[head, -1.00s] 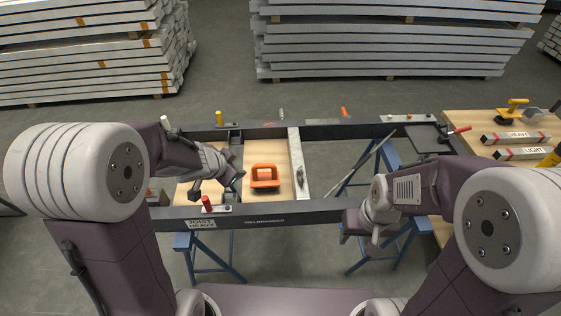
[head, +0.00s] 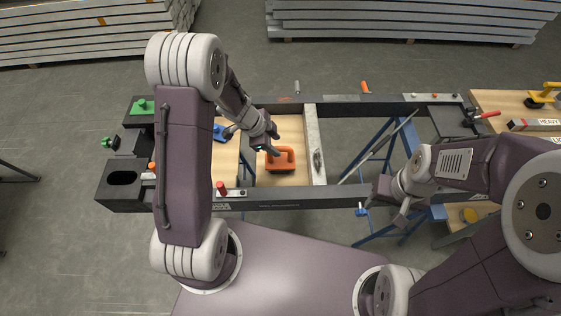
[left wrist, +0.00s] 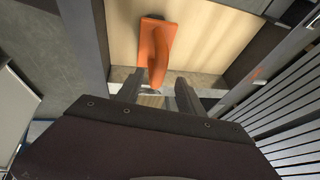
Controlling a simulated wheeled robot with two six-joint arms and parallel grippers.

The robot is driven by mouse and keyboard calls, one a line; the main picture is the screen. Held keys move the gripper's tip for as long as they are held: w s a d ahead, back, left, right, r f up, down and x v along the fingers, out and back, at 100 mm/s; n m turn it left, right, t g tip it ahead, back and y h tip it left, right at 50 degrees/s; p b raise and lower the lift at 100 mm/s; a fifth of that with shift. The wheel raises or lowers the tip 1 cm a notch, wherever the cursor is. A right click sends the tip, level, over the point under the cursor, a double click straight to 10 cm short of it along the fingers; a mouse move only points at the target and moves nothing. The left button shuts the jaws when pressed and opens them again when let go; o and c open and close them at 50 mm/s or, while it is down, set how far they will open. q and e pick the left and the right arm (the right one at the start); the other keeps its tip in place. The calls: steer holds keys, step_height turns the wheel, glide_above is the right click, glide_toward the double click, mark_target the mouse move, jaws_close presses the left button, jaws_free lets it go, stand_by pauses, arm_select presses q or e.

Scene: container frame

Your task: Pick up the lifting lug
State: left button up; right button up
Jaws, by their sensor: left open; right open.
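An orange looped piece (head: 281,160), which looks like the lifting lug, stands on the pale wooden board (head: 290,128) inside the dark frame. It also shows beyond the fingers in the left wrist view (left wrist: 157,45). My left gripper (head: 268,142) is open and empty, just to the upper left of the orange piece in the head view. In the left wrist view its two fingertips (left wrist: 157,90) stand apart, with the lug's near end close to the gap. I cannot tell whether they touch. My right gripper (head: 388,205) is open and empty by the frame's near rail.
A grey crossbar (head: 315,145) stands right of the lug. The near rail (head: 300,197) carries a red knob (head: 221,188). A thin rod (head: 375,148) slants across the open bay. A wooden bench (head: 500,98) stands at right.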

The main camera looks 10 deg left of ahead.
mark_target(280, 150)
arm_select(q)
steer(key=b+x, duration=0.2)
steer(key=x, duration=0.1)
steer(key=b+x, duration=0.1)
steer(key=shift+s+d+f, duration=0.1)
steer(key=shift+s+f, duration=0.1)
steer(key=shift+f, duration=0.1)
steer(key=shift+w+f, duration=0.2)
steer(key=shift+w+r, duration=0.1)
steer(key=shift+r, duration=0.1)
jaws_close()
stand_by(0.8)
